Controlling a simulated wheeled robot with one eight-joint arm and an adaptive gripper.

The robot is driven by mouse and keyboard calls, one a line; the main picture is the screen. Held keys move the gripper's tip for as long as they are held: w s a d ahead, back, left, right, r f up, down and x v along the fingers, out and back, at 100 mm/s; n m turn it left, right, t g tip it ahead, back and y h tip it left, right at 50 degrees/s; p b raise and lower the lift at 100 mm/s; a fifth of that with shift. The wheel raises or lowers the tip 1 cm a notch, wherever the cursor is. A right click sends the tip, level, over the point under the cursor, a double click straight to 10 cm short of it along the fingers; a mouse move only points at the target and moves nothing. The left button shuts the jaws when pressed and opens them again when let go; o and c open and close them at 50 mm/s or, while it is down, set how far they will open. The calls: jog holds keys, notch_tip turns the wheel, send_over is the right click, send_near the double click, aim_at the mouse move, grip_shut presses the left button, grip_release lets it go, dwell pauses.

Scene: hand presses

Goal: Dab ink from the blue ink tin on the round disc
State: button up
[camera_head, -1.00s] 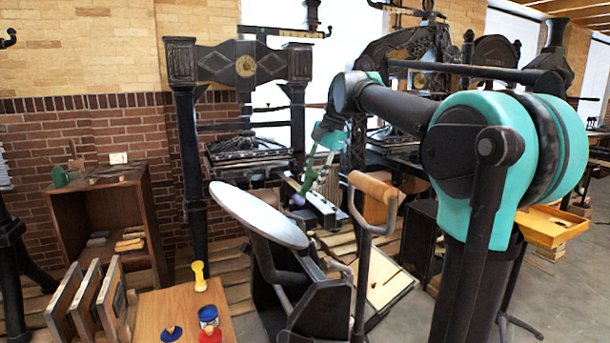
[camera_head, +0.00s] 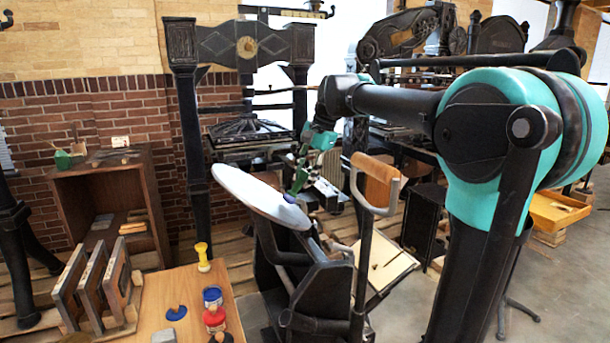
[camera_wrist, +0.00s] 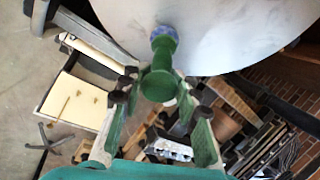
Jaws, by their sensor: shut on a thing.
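The round disc (camera_head: 255,192) is a pale grey tilted plate on a black press; it also fills the top of the wrist view (camera_wrist: 215,35). My gripper (camera_head: 304,172) is at the disc's far right side, shut on a green dabber (camera_wrist: 158,82). The dabber's blue-stained end (camera_wrist: 164,38) points at the disc and overlaps its lower part in the wrist view; whether it touches cannot be told. The blue ink tin (camera_head: 212,296) stands on the wooden table at lower left. A blue lid or disc (camera_head: 176,313) lies beside it.
A yellow-handled dabber (camera_head: 203,257) and a red tin (camera_head: 214,319) stand near the blue tin on the wooden table (camera_head: 160,285). Framed plates (camera_head: 95,290) stand at its left.

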jog(key=shift+s+a+f, duration=0.1)
jog(key=shift+a+f, duration=0.15)
jog(key=shift+f, duration=0.2)
dwell(1.4)
jog(key=shift+r, duration=0.1)
jog(key=shift+w+d+r, duration=0.25)
jog(key=shift+d+r, duration=0.3)
jog(key=shift+r, duration=0.25)
jog(key=shift+w+d+r, duration=0.2)
jog(key=shift+d+r, duration=0.3)
jog(key=shift+r, duration=0.25)
jog(key=shift+w+d+r, duration=0.25)
jog(key=shift+d+r, duration=0.3)
jog(key=shift+r, duration=0.25)
